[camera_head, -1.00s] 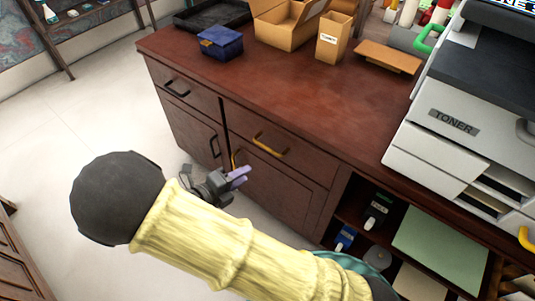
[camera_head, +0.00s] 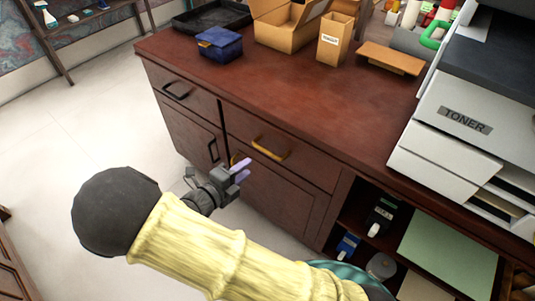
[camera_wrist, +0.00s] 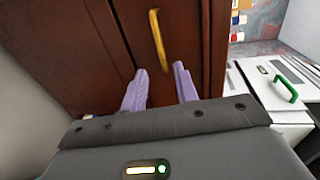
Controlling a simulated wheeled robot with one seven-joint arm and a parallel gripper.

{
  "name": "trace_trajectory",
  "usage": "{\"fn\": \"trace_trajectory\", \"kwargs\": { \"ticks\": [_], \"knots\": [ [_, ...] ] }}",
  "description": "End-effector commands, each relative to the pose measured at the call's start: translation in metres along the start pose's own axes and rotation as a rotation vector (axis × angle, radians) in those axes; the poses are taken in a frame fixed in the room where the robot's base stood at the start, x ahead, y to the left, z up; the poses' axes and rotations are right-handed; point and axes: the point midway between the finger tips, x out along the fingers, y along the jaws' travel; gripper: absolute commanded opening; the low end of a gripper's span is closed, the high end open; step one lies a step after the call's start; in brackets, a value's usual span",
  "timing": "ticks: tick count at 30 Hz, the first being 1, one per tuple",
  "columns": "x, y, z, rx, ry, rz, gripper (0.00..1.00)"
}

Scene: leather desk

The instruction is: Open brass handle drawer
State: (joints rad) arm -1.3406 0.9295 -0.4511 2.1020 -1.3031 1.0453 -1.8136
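The brass-handled drawer (camera_head: 312,167) is in the dark red-brown desk, in the upper row right of a drawer with a black handle. Its yellow brass handle (camera_head: 270,148) is a bar on the drawer front; it also shows at the top of the wrist view (camera_wrist: 160,42). The drawer looks shut. My gripper (camera_head: 241,170) is in front of the desk, left of and a little below the brass handle. In the wrist view its two lilac fingers (camera_wrist: 160,82) are apart with nothing between them, and the handle lies beyond their tips, not touched.
A second yellow handle is partly hidden behind my gripper on the door below. A black-handled drawer (camera_head: 183,100) is at left. The desktop (camera_head: 300,95) holds a blue box (camera_head: 219,46), cardboard boxes and a printer (camera_head: 465,125). An open shelf is at lower right. Floor at left is clear.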

Motion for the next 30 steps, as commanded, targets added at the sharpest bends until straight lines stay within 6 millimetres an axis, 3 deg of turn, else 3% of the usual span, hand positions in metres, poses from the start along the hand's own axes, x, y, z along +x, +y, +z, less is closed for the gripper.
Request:
{"fn": "trace_trajectory", "kwargs": {
  "ticks": [9, 18, 30],
  "knots": [
    [0.059, 0.003, -0.001, 0.001, 0.005, -0.001, 0.30],
    [0.105, 0.002, -0.001, 0.001, 0.003, 0.000, 0.30],
    [0.115, 0.000, 0.000, 0.001, 0.001, 0.001, 0.30]
  ]
}}
